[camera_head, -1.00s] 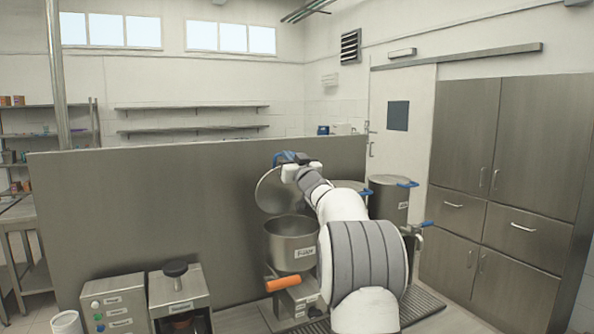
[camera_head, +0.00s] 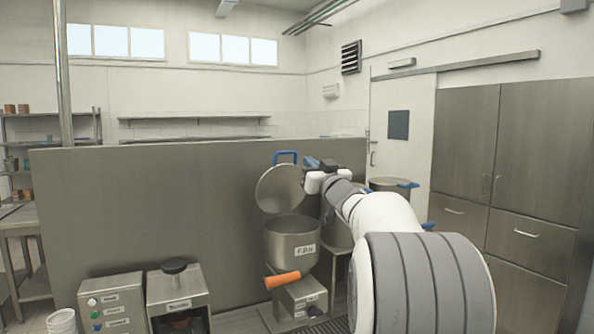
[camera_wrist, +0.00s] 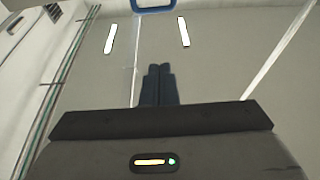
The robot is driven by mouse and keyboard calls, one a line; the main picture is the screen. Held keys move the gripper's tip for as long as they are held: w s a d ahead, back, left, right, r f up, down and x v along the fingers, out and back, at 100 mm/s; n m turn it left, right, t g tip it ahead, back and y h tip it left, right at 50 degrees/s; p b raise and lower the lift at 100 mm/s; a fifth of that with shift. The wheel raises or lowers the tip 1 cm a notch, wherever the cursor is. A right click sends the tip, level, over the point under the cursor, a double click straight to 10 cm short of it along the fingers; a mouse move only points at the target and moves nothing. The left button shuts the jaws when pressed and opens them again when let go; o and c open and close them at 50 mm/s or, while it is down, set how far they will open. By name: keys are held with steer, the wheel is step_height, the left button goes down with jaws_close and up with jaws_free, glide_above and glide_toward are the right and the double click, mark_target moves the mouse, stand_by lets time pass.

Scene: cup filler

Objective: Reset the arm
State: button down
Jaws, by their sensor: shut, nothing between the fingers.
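My gripper (camera_wrist: 158,70) shows in the wrist view with its two dark fingers together and nothing between them. Behind it that view shows the ceiling with light strips and part of a blue handle (camera_wrist: 165,5) at the top edge. In the head view my gripper (camera_head: 312,163) is at the end of my white and grey arm, just right of the raised lid (camera_head: 278,190) of a steel pot. The lid stands open with its blue handle (camera_head: 285,154) on top. The gripper looks apart from the handle.
The steel pot (camera_head: 291,245) sits on a dispenser with an orange handle (camera_head: 282,280). More pots (camera_head: 390,185) stand behind my arm. A button box (camera_head: 111,305) and a steel machine (camera_head: 177,295) are at lower left. A partition (camera_head: 150,205) stands behind; cabinets are at right.

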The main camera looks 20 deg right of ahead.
steer(key=shift+s, duration=0.15)
steer(key=s+a+f+m+g+h, duration=0.2)
steer(key=s+a+f+g, duration=0.3)
steer(key=s+f, duration=0.3)
steer(key=s+a+f+m+g+h, duration=0.15)
steer(key=s+a+f+g, duration=0.4)
steer(key=f, duration=0.55)
steer(key=s+a+f+n+g+y, duration=0.1)
steer(key=s+a+f+g, duration=0.3)
steer(key=s+f, duration=0.4)
steer(key=s+a+f+n+g+y, duration=0.1)
steer(key=s+a+f+g, duration=0.3)
steer(key=s, duration=1.1)
steer(key=a+f+n, duration=0.1)
steer(key=a+f, duration=0.2)
steer(key=f, duration=0.1)
steer(key=shift+s+a+f+y, duration=0.2)
steer(key=shift+a+f+y, duration=0.05)
steer(key=shift+a+y, duration=0.1)
steer(key=shift+d, duration=0.1)
